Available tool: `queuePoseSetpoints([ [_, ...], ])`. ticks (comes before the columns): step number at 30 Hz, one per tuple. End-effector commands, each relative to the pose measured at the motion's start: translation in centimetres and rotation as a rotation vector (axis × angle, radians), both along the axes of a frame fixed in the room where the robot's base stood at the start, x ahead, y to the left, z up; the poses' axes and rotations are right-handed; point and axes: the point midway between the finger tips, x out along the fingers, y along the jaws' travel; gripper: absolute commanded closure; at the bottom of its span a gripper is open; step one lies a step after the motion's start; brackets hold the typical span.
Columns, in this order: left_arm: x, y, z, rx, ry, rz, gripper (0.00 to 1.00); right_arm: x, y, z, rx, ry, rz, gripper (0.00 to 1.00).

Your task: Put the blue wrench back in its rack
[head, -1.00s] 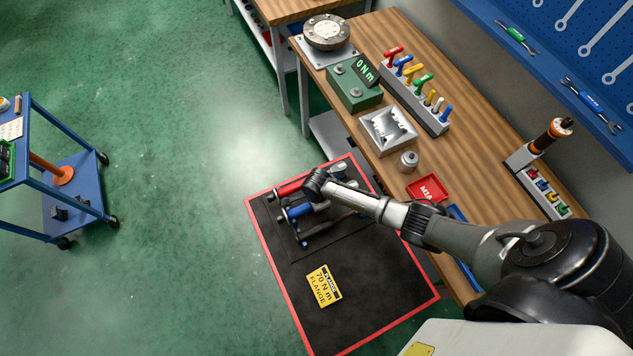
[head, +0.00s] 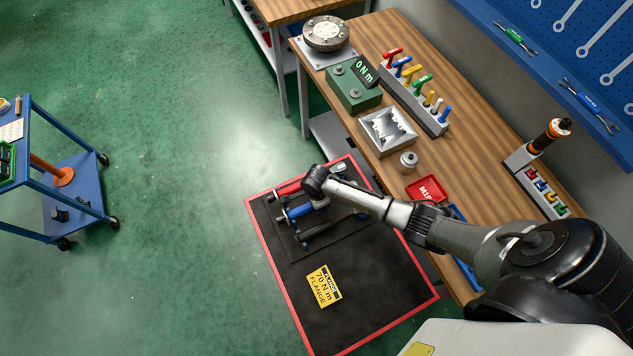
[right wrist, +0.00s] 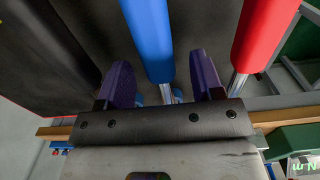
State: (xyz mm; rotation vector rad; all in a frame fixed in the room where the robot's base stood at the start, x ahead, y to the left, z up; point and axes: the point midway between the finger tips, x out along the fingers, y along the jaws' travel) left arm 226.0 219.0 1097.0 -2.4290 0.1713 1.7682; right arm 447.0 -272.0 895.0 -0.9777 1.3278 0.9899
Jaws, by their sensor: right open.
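The blue wrench (head: 300,211) lies on a dark panel on the floor mat in the head view, between the red-handled wrench (head: 287,189) and a black-handled one (head: 322,229). Its far end is partly hidden by my right wrist. In the right wrist view the blue handle (right wrist: 150,35) runs between the spread purple fingers of my right gripper (right wrist: 162,75), with a gap on both sides. The red handle (right wrist: 264,35) is to the right of the right finger. My right gripper is open and holds nothing. My left gripper is not in view.
A yellow 70 N m flange card (head: 324,286) lies on the red-edged mat (head: 365,310). The workbench (head: 465,165) beside it carries a green box (head: 352,92), a tool block (head: 430,118) and a red tray (head: 427,189). A blue cart (head: 75,190) stands left; the floor between is clear.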

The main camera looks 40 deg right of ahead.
Motion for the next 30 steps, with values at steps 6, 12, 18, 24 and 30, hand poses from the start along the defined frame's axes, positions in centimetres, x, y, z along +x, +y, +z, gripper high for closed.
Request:
queuePoseSetpoints([
  [6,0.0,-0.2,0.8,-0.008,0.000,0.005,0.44,0.0,0.0,4.7,0.001,-0.003,0.001,0.39],
  [12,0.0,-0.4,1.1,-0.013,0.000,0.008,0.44,0.0,-0.1,8.0,0.001,-0.001,0.001,0.39],
  [18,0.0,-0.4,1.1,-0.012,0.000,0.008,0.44,0.0,-0.1,10.1,0.001,0.000,0.000,0.39],
  [24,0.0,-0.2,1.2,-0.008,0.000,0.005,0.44,-0.1,-0.1,10.8,0.000,0.001,0.000,0.39],
  [30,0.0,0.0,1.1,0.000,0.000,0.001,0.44,-0.1,-0.1,10.9,0.000,0.001,0.000,0.39],
])
